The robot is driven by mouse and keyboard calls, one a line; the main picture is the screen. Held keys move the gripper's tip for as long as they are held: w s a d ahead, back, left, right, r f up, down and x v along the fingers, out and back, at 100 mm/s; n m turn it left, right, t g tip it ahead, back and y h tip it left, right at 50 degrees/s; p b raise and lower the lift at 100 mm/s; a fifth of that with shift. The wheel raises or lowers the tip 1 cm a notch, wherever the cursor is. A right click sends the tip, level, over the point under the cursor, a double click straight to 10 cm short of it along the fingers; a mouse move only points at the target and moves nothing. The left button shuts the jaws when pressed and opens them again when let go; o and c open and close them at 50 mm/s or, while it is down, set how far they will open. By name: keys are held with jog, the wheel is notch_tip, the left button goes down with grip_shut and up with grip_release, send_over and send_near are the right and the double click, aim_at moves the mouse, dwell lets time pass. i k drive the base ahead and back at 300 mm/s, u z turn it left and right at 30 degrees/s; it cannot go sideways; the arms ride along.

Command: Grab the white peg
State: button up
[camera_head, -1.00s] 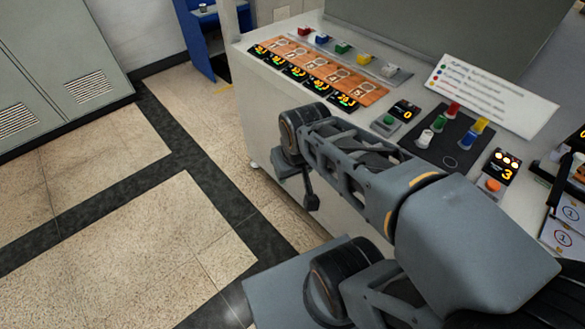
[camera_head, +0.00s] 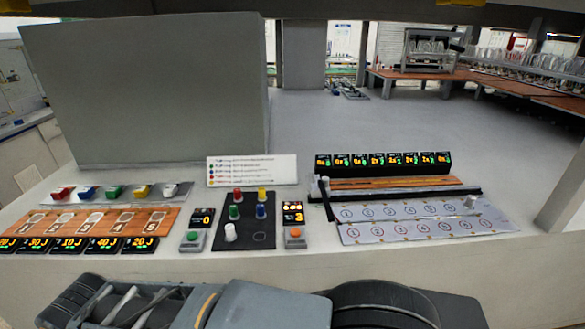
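The white peg (camera_head: 230,232) stands upright at the front left of a dark peg board (camera_head: 248,240) on the workbench. Behind it on the same board stand a green peg (camera_head: 235,211), a blue peg (camera_head: 261,211), a red peg (camera_head: 238,195) and a yellow peg (camera_head: 262,194). The front right spot of the board is empty. My arm's links cross the bottom of the head view, in front of the bench. My gripper's fingers are not visible.
An orange numbered strip (camera_head: 88,223) and coloured blocks lie at left. Small button boxes (camera_head: 295,235) flank the peg board. A label sign (camera_head: 252,170) stands behind it. A numbered grey panel (camera_head: 420,222) lies at right. A large grey box (camera_head: 145,90) rises at back left.

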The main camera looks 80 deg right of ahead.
aim_at(469, 204)
jog(key=z, duration=5.3)
jog(key=i, duration=1.75)
jog(key=u, duration=3.65)
